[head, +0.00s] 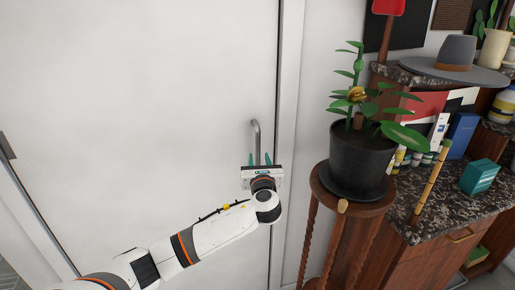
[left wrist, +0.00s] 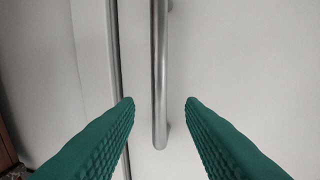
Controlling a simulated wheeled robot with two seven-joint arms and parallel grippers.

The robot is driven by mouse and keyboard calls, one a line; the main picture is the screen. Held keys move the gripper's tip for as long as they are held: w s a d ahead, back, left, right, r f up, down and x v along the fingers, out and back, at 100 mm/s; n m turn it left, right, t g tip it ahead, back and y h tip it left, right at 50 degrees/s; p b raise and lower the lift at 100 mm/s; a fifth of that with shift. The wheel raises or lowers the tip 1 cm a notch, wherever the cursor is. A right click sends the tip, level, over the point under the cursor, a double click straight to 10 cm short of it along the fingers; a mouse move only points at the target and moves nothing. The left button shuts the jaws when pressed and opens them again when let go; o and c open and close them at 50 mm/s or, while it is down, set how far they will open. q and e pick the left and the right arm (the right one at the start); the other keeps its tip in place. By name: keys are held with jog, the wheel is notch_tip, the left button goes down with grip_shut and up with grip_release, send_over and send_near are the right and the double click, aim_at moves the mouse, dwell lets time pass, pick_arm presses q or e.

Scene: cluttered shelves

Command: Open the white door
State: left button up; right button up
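The white door (head: 150,90) fills the left and middle of the head view. Its metal bar handle (head: 257,140) stands upright near the door's right edge. In the left wrist view the handle (left wrist: 159,75) runs down between the two green fingers, with space on both sides. My left gripper (head: 259,160) is open at the lower part of the handle, and its fingers (left wrist: 159,102) do not touch the bar. The handle's lower end is partly hidden by the gripper in the head view. My right gripper is not in view.
A potted plant (head: 360,150) stands on a round wooden stand (head: 327,200) close to the right of the door frame (head: 290,80). Further right are cluttered shelves with a marble-patterned top (head: 440,205), a grey hat (head: 456,52) and a teal box (head: 479,177).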

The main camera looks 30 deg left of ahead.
aim_at(258, 150)
pick_arm(q)
jog(key=x, duration=0.6)
jog(key=shift+w+a, duration=0.2)
jog(key=shift+w, duration=0.15)
grip_shut()
